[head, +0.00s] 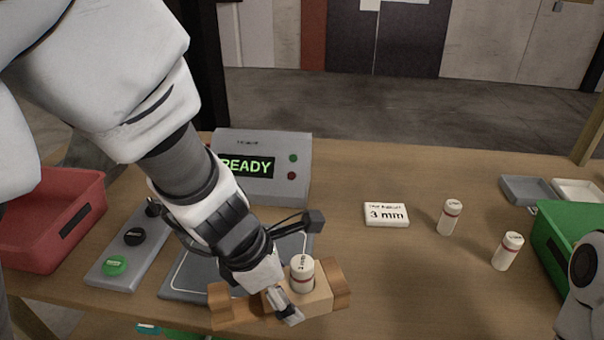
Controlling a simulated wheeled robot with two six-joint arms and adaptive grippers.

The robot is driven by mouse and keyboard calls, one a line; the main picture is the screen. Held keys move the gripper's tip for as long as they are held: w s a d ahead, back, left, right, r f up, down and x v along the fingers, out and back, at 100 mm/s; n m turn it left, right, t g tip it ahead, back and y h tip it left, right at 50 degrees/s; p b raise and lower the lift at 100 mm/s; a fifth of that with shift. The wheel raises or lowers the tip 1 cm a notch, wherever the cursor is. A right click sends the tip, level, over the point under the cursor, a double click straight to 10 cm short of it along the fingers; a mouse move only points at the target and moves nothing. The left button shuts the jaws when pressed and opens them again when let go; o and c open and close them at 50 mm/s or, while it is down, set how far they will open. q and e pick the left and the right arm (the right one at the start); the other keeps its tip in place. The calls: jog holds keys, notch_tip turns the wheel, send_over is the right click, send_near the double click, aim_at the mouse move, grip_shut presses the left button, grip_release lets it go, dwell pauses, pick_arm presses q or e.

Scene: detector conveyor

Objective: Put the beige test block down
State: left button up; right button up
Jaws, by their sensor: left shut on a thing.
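My left gripper (286,306) reaches down from the upper left and is shut on the beige test block (317,298) at the front of the table. The block is between two brown wooden end pieces, a left one (235,308) and a right one (340,286). A small white bottle (302,274) with a printed label stands upright at the block, close beside my fingers. I cannot tell whether the block touches the surface below. My right gripper is out of view; only part of my right arm shows at the right edge.
A grey panel (260,170) reads READY behind my left arm. A button box (128,244) and red bin (50,212) are left. A white 3 mm block (386,214), two white bottles (449,217) (507,251), grey tray (529,190) and green bin (572,247) are right.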

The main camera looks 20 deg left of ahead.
pick_arm(q)
jog(key=shift+w+f, duration=0.1)
jog(key=shift+w, duration=0.15)
jog(key=shift+w+a+b, duration=0.35)
jog(key=shift+w+a, duration=0.45)
jog(key=shift+a, duration=0.15)
jog(key=w+a+p, duration=0.2)
jog(key=a+p, duration=0.1)
jog(key=w+a+p, duration=0.2)
jog(key=a+p, duration=0.1)
jog(key=p, duration=0.1)
jog(key=w+a+p, duration=0.3)
jog(key=p, duration=0.1)
jog(key=shift+a+f, duration=0.2)
jog(key=shift+w+a+f+p, duration=0.25)
jog(key=shift+a+f+p, duration=0.05)
jog(key=shift+a+p, duration=0.25)
notch_tip(320, 180, down, 4)
jog(key=b, duration=0.3)
jog(key=shift+w+f, duration=0.1)
jog(key=shift+w, duration=0.05)
jog(key=o, duration=1.3)
